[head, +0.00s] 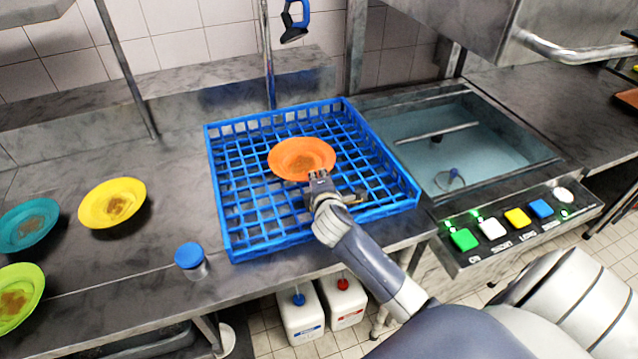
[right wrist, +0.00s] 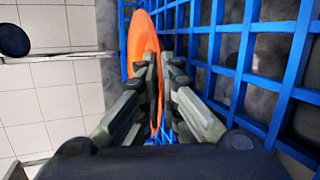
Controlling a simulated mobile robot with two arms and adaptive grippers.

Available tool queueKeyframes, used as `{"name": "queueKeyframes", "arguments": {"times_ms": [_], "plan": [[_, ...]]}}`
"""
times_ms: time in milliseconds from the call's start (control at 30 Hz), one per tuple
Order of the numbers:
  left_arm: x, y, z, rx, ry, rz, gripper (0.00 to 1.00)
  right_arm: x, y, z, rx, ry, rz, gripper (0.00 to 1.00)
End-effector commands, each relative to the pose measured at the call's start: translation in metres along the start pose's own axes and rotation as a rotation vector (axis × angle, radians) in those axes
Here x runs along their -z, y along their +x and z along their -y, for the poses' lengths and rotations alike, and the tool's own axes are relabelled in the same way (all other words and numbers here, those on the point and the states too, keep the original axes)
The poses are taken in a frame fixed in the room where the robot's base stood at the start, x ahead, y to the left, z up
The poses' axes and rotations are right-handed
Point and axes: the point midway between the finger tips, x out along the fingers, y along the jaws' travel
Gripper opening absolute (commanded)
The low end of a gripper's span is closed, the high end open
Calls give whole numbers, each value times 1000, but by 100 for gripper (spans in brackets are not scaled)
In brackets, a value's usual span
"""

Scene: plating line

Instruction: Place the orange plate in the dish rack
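The orange plate (head: 302,159) has a brown stain in its middle and is over the blue dish rack (head: 232,237). My right gripper (head: 320,180) is at the plate's near edge. In the right wrist view the plate (right wrist: 143,48) stands edge-on between the two fingers of the gripper (right wrist: 160,75), which are closed on its rim. The rack's blue grid (right wrist: 245,65) lies beside the plate in that view. I cannot tell whether the plate touches the rack. My left gripper is not in view.
A yellow plate (head: 112,203), a teal plate (head: 28,226) and a lime plate (head: 18,292) lie left on the metal counter (head: 150,270). A blue-lidded cup (head: 191,262) stands before the rack. A water-filled sink (head: 450,140) and button panel (head: 515,226) are on the right.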

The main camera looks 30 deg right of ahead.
Motion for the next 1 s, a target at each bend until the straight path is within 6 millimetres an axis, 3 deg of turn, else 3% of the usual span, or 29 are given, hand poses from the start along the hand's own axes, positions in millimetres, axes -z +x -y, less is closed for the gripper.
{"name": "queueKeyframes", "arguments": {"times_ms": [167, 333, 733, 767, 800, 1000], "plan": [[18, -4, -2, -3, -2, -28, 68, 1, 7, 15, 3, 1, -1, 0], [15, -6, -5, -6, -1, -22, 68, 4, 14, 30, -1, 1, -1, 0], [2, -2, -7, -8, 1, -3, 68, 5, 16, 36, -2, 0, -1, 0], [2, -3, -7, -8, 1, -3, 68, 5, 16, 36, 0, 0, -1, 11], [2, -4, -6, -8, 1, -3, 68, 5, 16, 36, 0, 0, -1, 13], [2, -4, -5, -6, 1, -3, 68, 5, 15, 36, 0, 0, -1, 13]]}}
